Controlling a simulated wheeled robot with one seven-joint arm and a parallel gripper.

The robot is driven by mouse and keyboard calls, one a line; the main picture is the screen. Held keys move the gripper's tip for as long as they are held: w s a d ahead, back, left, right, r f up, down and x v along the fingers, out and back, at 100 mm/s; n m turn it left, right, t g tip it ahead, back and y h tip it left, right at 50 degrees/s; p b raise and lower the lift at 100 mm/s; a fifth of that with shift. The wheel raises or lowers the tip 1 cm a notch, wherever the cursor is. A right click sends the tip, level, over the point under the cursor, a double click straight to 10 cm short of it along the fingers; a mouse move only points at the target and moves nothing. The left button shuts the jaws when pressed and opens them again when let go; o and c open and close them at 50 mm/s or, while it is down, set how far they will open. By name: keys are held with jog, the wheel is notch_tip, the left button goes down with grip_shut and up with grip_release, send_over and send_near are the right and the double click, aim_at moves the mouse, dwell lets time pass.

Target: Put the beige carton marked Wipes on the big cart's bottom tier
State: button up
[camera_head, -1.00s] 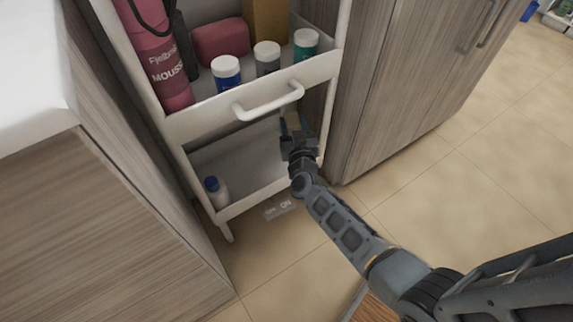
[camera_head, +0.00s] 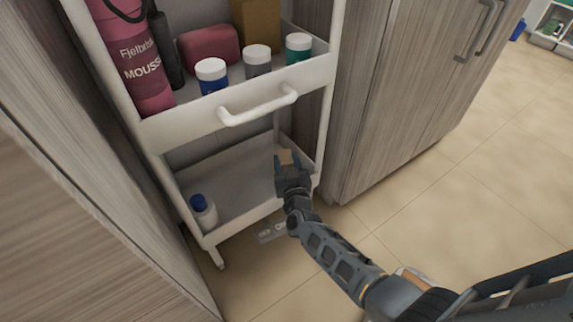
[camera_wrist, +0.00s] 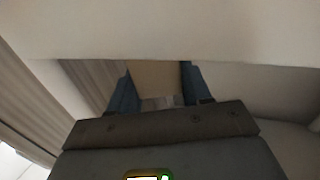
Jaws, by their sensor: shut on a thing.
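My gripper (camera_head: 288,162) is shut on a beige carton (camera_head: 286,156), of which only a small part shows between the fingers. In the wrist view the beige carton (camera_wrist: 155,80) fills the gap between the two dark blue fingers of the gripper (camera_wrist: 156,85). Its Wipes marking cannot be read. The gripper reaches into the right side of the cart's bottom tier (camera_head: 235,172), below the upper tier. I cannot tell whether the carton touches the tier's floor.
A white bottle with a blue cap (camera_head: 203,210) stands at the left of the bottom tier. The tier's middle is clear. Above it are a white handle (camera_head: 258,106) and a tier holding several jars, a pink bottle (camera_head: 135,60) and a red item (camera_head: 208,47). Wooden cabinets (camera_head: 375,90) stand on the right.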

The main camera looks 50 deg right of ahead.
jog(key=o, duration=1.4)
jog(key=shift+c, duration=0.2)
jog(key=shift+r, duration=0.2)
jog(key=p+v, duration=0.3)
jog(key=v, duration=0.9)
jog(key=shift+s+f, duration=0.1)
